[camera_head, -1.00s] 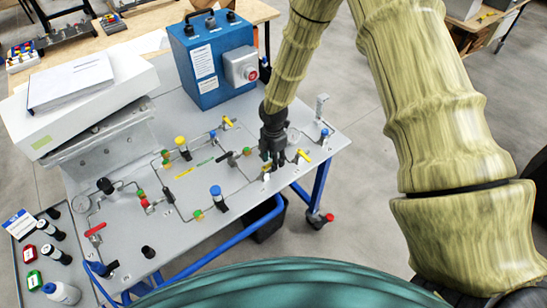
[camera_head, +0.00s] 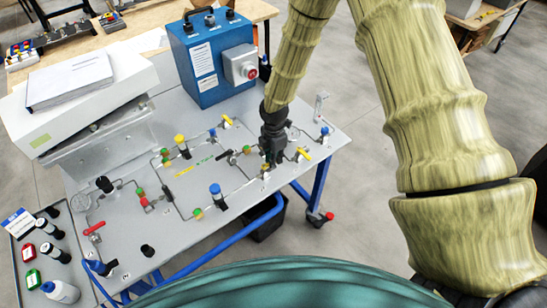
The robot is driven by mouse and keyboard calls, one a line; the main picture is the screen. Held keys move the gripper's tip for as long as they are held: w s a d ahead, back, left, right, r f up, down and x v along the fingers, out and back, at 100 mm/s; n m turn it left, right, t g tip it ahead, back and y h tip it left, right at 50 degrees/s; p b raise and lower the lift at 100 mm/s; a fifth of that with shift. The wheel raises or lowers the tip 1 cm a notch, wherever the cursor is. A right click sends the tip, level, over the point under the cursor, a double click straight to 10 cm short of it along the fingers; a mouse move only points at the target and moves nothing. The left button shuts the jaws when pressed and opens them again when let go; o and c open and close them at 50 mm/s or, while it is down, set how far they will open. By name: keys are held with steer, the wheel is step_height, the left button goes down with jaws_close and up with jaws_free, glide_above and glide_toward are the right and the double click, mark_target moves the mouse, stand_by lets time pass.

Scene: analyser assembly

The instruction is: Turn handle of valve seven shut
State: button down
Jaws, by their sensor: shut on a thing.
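My gripper (camera_head: 272,160) reaches down to the right part of the grey panel (camera_head: 235,190). It is shut on a small part there, which looks like a valve handle, but the fingers hide most of it. A bit of yellow shows at the fingertips. I cannot read any valve numbers, so I cannot tell which one is valve seven. A yellow valve handle (camera_head: 303,154) sits just right of my gripper, and a black handle (camera_head: 231,157) sits to its left. A red handle (camera_head: 94,228) is at the panel's far left.
A blue box with a red button (camera_head: 212,65) stands at the panel's back edge. A white box (camera_head: 85,100) with papers on it is at the back left. A blue-capped fitting (camera_head: 217,196) stands left of my gripper. A tray (camera_head: 22,250) holds bottles at the left.

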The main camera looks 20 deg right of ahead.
steer(key=m, duration=0.1)
steer(key=s+m+b, duration=0.1)
steer(key=m, duration=0.1)
steer(key=m+b, duration=0.1)
steer(key=m, duration=0.1)
steer(key=shift+s, duration=0.4)
steer(key=m, duration=0.2)
steer(key=s+m+b, duration=0.1)
steer(key=m, duration=0.2)
steer(key=shift+s+a+m+b, duration=0.3)
steer(key=shift+s+a+b, duration=0.05)
steer(key=m, duration=0.1)
steer(key=a+m, duration=0.1)
steer(key=m, duration=0.1)
steer(key=shift+s+b, duration=0.3)
steer(key=shift+s, duration=0.1)
steer(key=shift+s+a+r+m, duration=0.1)
steer(key=shift+a+m, duration=0.1)
steer(key=shift+m, duration=0.6)
steer(key=shift+s+a+m, duration=0.1)
steer(key=shift+a+m, duration=0.1)
steer(key=shift+m, duration=0.6)
steer(key=c, duration=1.4)
jaws_free()
steer(key=shift+c, duration=0.2)
